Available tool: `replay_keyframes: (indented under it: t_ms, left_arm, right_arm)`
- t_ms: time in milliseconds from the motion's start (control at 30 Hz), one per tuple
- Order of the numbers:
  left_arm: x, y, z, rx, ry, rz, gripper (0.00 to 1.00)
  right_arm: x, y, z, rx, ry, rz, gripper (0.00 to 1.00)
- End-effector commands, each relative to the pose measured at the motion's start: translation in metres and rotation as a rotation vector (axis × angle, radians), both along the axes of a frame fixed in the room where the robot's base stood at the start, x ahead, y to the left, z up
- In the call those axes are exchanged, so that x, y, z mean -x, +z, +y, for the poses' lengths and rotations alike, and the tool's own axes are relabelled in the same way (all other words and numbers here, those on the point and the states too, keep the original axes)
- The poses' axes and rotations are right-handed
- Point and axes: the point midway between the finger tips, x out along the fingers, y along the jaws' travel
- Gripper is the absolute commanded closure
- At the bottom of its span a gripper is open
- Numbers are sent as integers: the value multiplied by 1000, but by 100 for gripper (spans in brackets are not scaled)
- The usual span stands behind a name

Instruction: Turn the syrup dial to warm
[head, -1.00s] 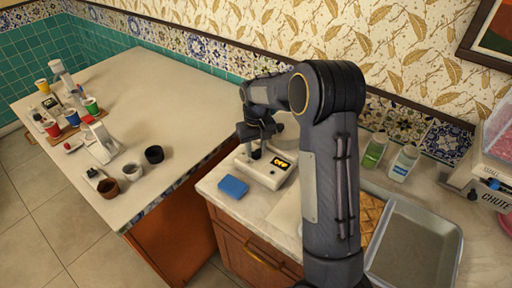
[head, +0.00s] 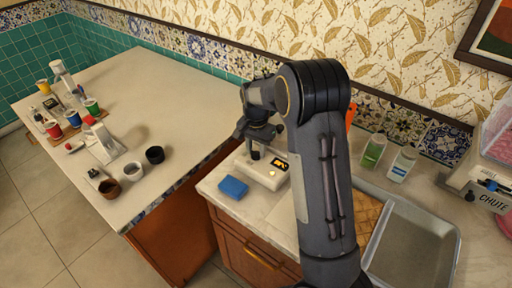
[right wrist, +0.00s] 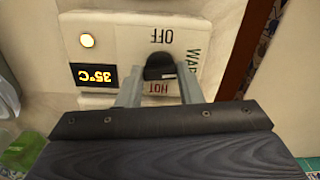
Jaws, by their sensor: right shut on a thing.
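The syrup warmer is a white box (head: 262,170) on the right counter. In the right wrist view its panel (right wrist: 130,35) appears upside down, with OFF, a partly hidden WARM and HOT around the black dial (right wrist: 160,68). The display (right wrist: 94,75) reads 35°C and a small amber light (right wrist: 87,40) is lit. My right gripper (right wrist: 160,78) is shut on the dial, one finger on each side. In the head view my right gripper (head: 257,142) points down at the box. The dial's exact pointing direction is unclear. My left gripper is not in view.
A blue sponge (head: 233,187) lies just in front of the box. Two bottles (head: 374,150) and a grey tray (head: 413,245) are to the right. Cups and other items stand on the left counter (head: 150,85). A gap separates the counters.

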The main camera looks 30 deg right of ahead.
Motion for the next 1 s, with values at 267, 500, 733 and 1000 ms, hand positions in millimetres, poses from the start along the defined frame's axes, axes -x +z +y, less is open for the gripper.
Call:
replay_keyframes:
  t_ms: [267, 500, 733, 1000]
  left_arm:
    - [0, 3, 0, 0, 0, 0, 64]
    - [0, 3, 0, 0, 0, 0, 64]
    - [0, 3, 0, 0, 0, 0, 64]
    - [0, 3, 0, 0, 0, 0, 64]
  right_arm:
    - [-1, 1, 0, 1, -117, -3, 90]
    - [-1, 1, -1, 1, -153, -3, 90]
    - [-1, 1, -1, 2, -155, -3, 90]
    - [-1, 1, -1, 1, -155, -3, 50]
